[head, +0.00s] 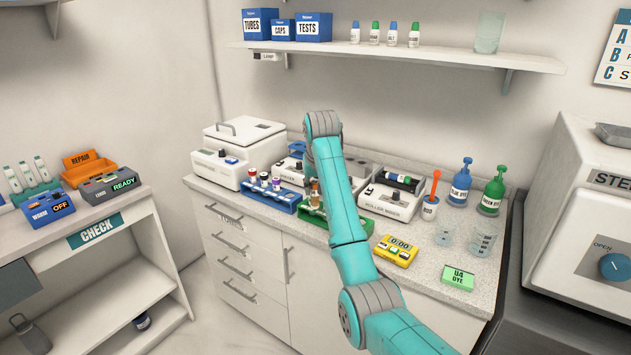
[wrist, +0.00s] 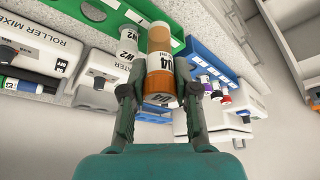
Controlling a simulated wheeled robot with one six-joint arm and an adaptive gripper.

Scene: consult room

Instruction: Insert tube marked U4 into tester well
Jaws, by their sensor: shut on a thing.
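In the wrist view, my gripper (wrist: 159,88) is shut on a tube marked U4 (wrist: 158,45), which has amber ends and a white label. The tube overlaps the edge of a green rack (wrist: 85,10); I cannot tell whether its end is in the rack or above it. In the head view, my arm hides the gripper and part of the green rack (head: 367,226). An amber tube shows beside the arm (head: 315,192); I cannot tell whether it is the held one. I cannot make out a tester label or an open well.
A blue rack (head: 284,203) with capped tubes stands left of the green one. A grey READY device (head: 108,185) sits on the left table.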

